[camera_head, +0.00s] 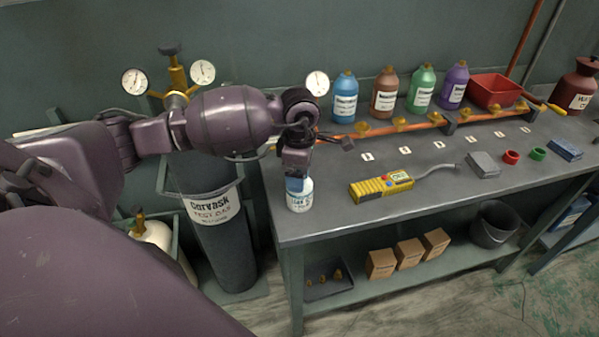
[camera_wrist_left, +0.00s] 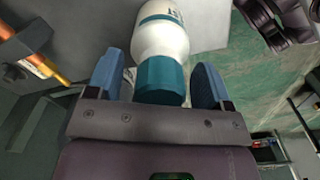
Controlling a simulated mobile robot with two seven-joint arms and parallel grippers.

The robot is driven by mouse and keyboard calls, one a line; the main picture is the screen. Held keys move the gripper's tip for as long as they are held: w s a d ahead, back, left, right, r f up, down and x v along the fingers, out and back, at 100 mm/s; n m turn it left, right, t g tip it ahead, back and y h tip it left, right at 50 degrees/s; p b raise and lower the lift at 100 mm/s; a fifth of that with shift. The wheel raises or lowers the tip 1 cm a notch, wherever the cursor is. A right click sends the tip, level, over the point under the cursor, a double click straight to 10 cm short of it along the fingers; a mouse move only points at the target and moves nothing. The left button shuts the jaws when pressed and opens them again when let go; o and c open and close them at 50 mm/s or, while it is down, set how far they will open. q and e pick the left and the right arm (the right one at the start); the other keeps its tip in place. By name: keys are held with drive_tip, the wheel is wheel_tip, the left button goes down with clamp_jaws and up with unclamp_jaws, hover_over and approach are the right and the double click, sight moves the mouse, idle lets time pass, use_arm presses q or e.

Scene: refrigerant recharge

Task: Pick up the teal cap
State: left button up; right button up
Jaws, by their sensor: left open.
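The teal cap (camera_wrist_left: 161,80) sits on the neck of a white bottle (camera_wrist_left: 160,38) in the left wrist view. The bottle (camera_head: 299,197) stands on the near left corner of the workbench in the head view, where my gripper hides most of the cap. My left gripper (camera_head: 295,182) is directly over the bottle, pointing down. In the left wrist view its two blue fingers (camera_wrist_left: 157,77) are open, one on each side of the cap, with a visible gap on both sides.
A yellow meter (camera_head: 381,187) lies on the workbench (camera_head: 340,222) right of the bottle. Several coloured jugs (camera_head: 385,92) stand behind an orange manifold pipe (camera_head: 425,123). A grey gas cylinder (camera_head: 222,240) stands left of the bench. Bare benchtop lies between bottle and meter.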

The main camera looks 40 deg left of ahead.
use_arm(q)
drive_tip(key=c, duration=0.9)
drive_tip(key=shift+r, duration=0.1)
